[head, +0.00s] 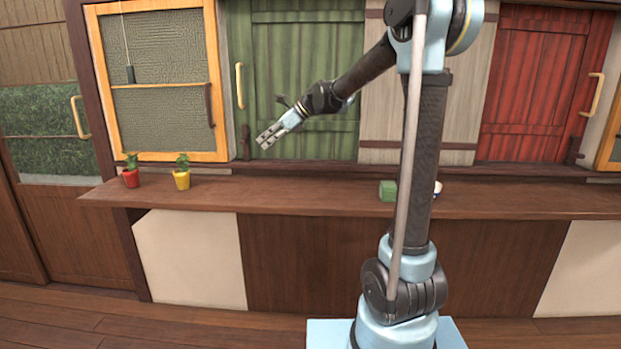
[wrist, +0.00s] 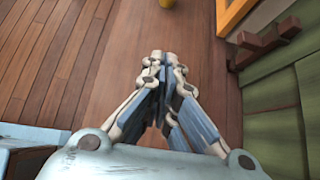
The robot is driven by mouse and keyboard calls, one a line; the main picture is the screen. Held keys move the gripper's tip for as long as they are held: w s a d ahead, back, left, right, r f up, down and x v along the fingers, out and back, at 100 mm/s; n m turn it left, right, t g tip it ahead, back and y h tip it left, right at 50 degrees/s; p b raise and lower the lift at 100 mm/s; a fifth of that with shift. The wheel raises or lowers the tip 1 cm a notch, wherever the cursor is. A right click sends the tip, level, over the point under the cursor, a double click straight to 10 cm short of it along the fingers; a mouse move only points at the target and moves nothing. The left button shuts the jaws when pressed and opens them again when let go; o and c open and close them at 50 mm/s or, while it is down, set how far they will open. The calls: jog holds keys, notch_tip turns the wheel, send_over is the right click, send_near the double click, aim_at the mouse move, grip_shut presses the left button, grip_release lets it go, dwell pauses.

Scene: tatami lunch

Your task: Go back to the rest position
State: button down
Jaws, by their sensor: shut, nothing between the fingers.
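My gripper (head: 267,138) is in the air in front of the green shutter (head: 305,80), above the wooden counter (head: 300,192). It points down and to the left in the head view. In the wrist view my gripper (wrist: 158,58) has its fingers together at the tips, with nothing between them. Bare brown wood lies beyond the fingertips there.
A red pot with a plant (head: 131,178) and a yellow pot with a plant (head: 182,179) stand on the counter's left. The counter's middle is clear.

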jog(key=s+d+f+n+h, duration=0.3)
jog(key=s+d+f+n, duration=0.3)
jog(key=s+d, duration=0.5)
jog(key=s+d+f+n+t+h, duration=0.1)
jog(key=s+d+f+n+h, duration=0.2)
jog(key=s+d+f+n, duration=0.3)
jog(key=s+d+f+n+h, duration=0.4)
jog(key=s+d+f+n, duration=0.3)
jog(key=s+d+f, duration=0.4)
jog(key=s+d, duration=0.6)
jog(key=shift+d+f, duration=0.15)
jog(key=shift+d, duration=0.1)
jog(key=shift+s, duration=0.1)
jog(key=shift+w+f, duration=0.2)
jog(key=shift+w, duration=0.25)
